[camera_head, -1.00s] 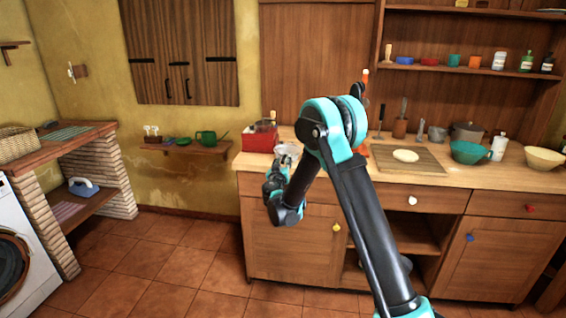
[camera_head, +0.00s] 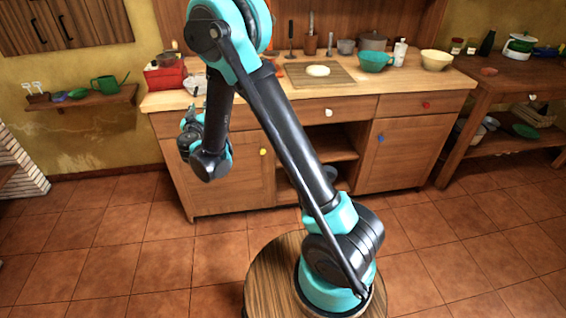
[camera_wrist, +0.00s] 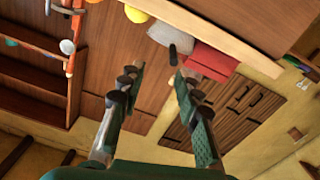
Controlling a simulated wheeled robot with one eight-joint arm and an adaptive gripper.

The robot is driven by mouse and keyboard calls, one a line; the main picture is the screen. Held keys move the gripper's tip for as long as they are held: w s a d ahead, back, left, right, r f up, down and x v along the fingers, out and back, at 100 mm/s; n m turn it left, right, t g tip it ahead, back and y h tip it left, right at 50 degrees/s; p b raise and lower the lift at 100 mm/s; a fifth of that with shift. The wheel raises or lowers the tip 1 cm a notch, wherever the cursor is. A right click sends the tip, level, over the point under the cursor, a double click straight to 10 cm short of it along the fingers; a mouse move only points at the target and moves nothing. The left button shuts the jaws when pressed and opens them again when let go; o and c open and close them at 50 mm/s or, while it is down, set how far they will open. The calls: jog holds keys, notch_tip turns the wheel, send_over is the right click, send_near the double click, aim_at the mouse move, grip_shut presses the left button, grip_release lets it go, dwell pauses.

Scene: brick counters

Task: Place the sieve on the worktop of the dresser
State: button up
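The dresser's worktop (camera_head: 300,97) is light wood. A pale grey, rounded thing, probably the sieve (camera_head: 195,84), rests at its front left; in the wrist view the sieve (camera_wrist: 168,36) appears by the worktop edge, its dark handle pointing out towards my gripper. My gripper (camera_wrist: 156,77) is open, its two fingers apart, with the handle end just beyond and between the fingertips and no visible contact. In the head view my gripper (camera_head: 191,115) is small and dark at the worktop's front left edge, partly hidden by my wrist.
A red box (camera_head: 164,74) stands left of the sieve. A cutting board (camera_head: 318,74) with a pale round item, a teal bowl (camera_head: 375,61) and a cream bowl (camera_head: 437,60) stand farther right. A wall shelf (camera_head: 82,97) is at left. Floor before the dresser is clear.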

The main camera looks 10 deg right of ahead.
jog(key=s+d+f+m+g+h, duration=0.15)
jog(key=s+d+g, duration=0.3)
jog(key=d, duration=0.85)
jog(key=s+d+m+g+h, duration=0.1)
jog(key=s+d+g+h, duration=0.35)
jog(key=d, duration=0.95)
jog(key=s+d+f+g+y, duration=0.1)
jog(key=s+d+f+y, duration=0.15)
jog(key=s, duration=0.55)
jog(key=s+d+f+g+y, duration=0.15)
jog(key=s+d, duration=0.25)
jog(key=s, duration=0.4)
jog(key=s+a+f+g+y, duration=0.2)
jog(key=s+f+y, duration=0.1)
jog(key=s, duration=0.8)
jog(key=shift+s+a+f+n, duration=0.2)
jog(key=shift+f+n, duration=0.15)
jog(key=shift+f, duration=0.25)
